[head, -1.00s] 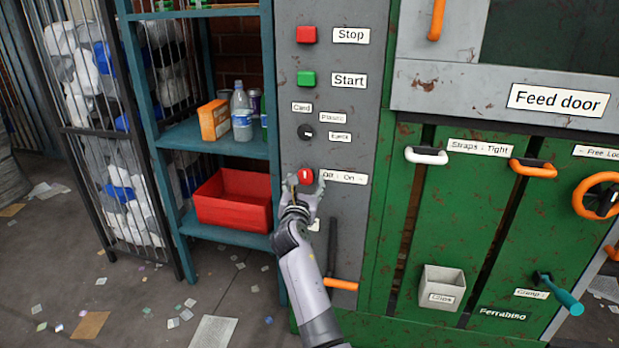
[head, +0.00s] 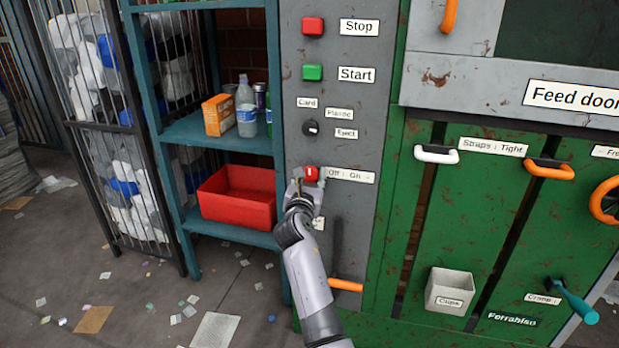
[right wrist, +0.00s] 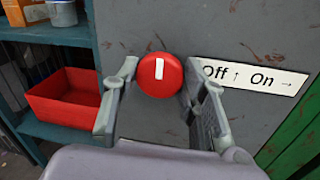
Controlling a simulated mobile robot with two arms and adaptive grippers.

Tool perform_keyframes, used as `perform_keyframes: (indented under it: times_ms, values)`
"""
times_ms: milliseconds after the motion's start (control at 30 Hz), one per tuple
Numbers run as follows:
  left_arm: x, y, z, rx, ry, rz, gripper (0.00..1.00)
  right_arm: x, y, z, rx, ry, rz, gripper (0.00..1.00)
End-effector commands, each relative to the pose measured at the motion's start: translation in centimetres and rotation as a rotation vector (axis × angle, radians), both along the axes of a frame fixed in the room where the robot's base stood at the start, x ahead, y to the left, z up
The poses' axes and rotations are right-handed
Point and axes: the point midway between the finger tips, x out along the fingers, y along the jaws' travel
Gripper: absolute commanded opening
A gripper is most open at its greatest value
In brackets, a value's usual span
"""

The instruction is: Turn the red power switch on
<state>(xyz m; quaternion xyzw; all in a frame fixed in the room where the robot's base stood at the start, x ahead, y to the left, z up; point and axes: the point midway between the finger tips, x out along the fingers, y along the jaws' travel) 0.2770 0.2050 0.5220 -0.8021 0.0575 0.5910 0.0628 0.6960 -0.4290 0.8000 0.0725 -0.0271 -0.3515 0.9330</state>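The red power switch (head: 311,173) is a round knob on the grey panel, beside a label (right wrist: 250,77) reading "Off ↑ On →". In the right wrist view the knob (right wrist: 160,75) shows its white mark pointing nearly straight up, towards Off. My right gripper (head: 308,190) is at the switch, just below it in the head view. In the right wrist view its open fingers (right wrist: 160,85) stand on either side of the knob, the right one close to its edge. Whether either finger touches it I cannot tell. My left gripper is not in view.
Above the switch are a black selector knob (head: 311,128), a green Start button (head: 312,73) and a red Stop button (head: 313,27). An orange-handled lever (head: 345,285) is below. A blue shelf (head: 228,237) with a red bin (head: 237,197) stands left.

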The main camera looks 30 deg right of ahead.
Motion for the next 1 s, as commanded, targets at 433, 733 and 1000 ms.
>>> perform_keyframes:
  times_ms: [433,733,1000]
  values:
    - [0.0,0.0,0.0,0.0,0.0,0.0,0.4,0.0,0.0,0.0,-0.001,-0.001,0.001,0.11]
    - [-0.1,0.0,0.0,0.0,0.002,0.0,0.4,0.0,0.0,0.0,0.036,-0.045,0.001,0.11]
    - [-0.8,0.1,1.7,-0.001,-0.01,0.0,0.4,0.0,0.1,-0.2,0.156,-0.186,0.002,0.11]
